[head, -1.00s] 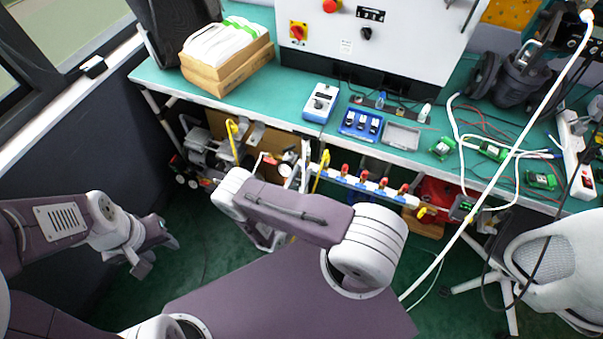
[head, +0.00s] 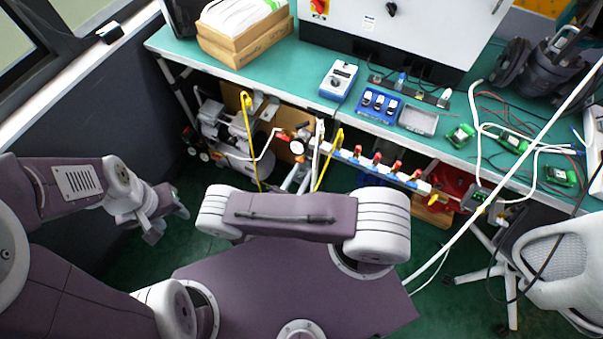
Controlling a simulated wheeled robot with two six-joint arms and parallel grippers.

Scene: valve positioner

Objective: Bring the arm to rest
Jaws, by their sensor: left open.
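My left gripper (head: 168,221) is at the left of the head view, low over the dark green floor beside the dark wall. Its jaws are apart, with nothing visible between them. My right arm (head: 290,214) lies across the middle of the view, in front of the bench, with its long link nearly level. The jaws of my right gripper cannot be made out; the arm's own links may hide them.
The green-topped bench (head: 270,73) runs across the back. Under its front edge are a compressor (head: 222,130), a gauge (head: 296,147) and a blue-and-white manifold (head: 372,168) with red fittings. A white chair (head: 548,265) stands at right. Floor beside my left gripper is clear.

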